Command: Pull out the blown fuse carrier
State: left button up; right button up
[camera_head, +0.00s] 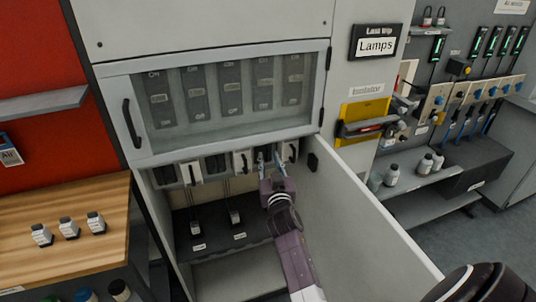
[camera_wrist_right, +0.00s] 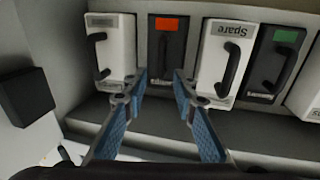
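A dark fuse carrier with a red flag (camera_wrist_right: 171,62) and a black handle sits in the row of carriers in the wrist view, between two white ones. My right gripper (camera_wrist_right: 160,84) is open, its blue fingers pointing at this carrier, one tip towards each side of it. Nothing is between the fingertips; I cannot tell how far they are from the handle. In the head view the right gripper (camera_head: 272,162) is in front of the right part of the row and hides part of it. My left gripper is not in view.
A white carrier (camera_wrist_right: 216,72) marked Spare and a dark one with a green flag (camera_wrist_right: 278,58) sit to the right in the wrist view; another white carrier (camera_wrist_right: 112,62) is at left. The open cabinet door (camera_head: 360,215) stands right of my arm.

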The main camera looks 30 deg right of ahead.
aim_at(263, 147)
jog(key=shift+x, duration=1.2)
jog(key=shift+c, duration=0.2)
grip_shut()
